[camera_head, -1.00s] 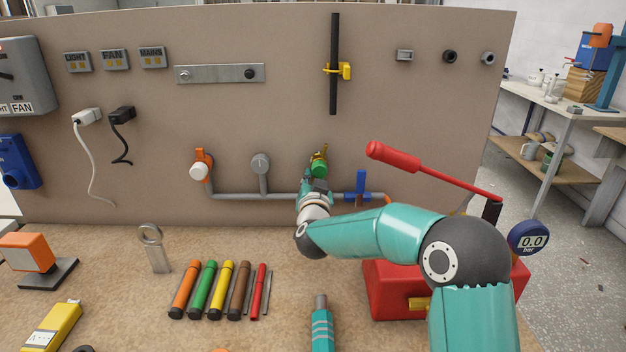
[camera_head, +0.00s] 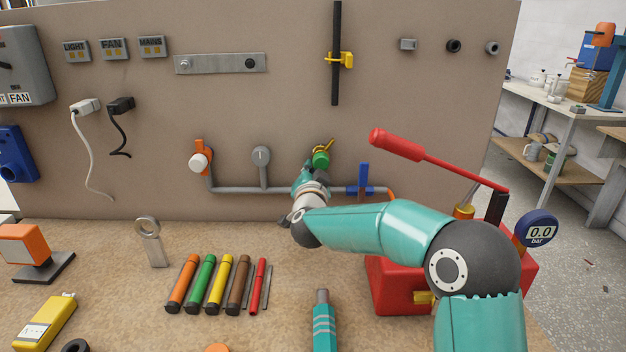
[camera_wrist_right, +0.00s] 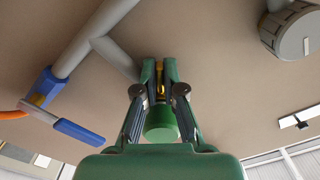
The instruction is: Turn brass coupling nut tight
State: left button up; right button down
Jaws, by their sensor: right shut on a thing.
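The brass coupling nut (camera_wrist_right: 160,88) shows as a narrow brass strip between the fingertips in the right wrist view; most of it is hidden by the fingers. My right gripper (camera_wrist_right: 160,68) is shut on it. A green cylinder (camera_wrist_right: 160,122) sits between the finger links, nearer the palm. In the head view my right gripper (camera_head: 309,172) is at the wall panel, just below the green cap (camera_head: 320,160) with brass-yellow parts above it. The arm hides the nut there. My left gripper is not in view.
A grey pipe (camera_head: 235,190) runs along the panel, with a blue-handled valve (camera_head: 363,180) right of the gripper. A red pump (camera_head: 390,290) with a raised red lever (camera_head: 400,152) stands under my arm. Several coloured markers (camera_head: 221,282) and a teal tool (camera_head: 323,325) lie on the bench.

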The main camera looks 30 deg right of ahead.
aim_at(305, 152)
jog(key=m+b, duration=0.1)
jog(key=m, duration=0.1)
jog(key=m+b, duration=0.1)
jog(key=a+r+m+b, duration=0.1)
jog(key=m, duration=0.1)
jog(key=shift+w+m, duration=0.3)
jog(key=m+b, duration=0.1)
jog(key=r+m, duration=0.1)
jog(key=shift+m+b, duration=0.3)
jog(key=shift+b, duration=0.05)
jog(key=shift+w+a+r+m+b, duration=0.1)
jog(key=shift+r+m+b, duration=0.15)
jog(key=shift+m, duration=0.4)
jog(key=shift+r+m+b, duration=0.1)
jog(key=shift+m+b, duration=0.15)
jog(key=shift+m, duration=0.4)
jog(key=c, duration=1.3)
grip_release()
jog(key=shift+r, duration=0.15)
jog(key=v, duration=1.2)
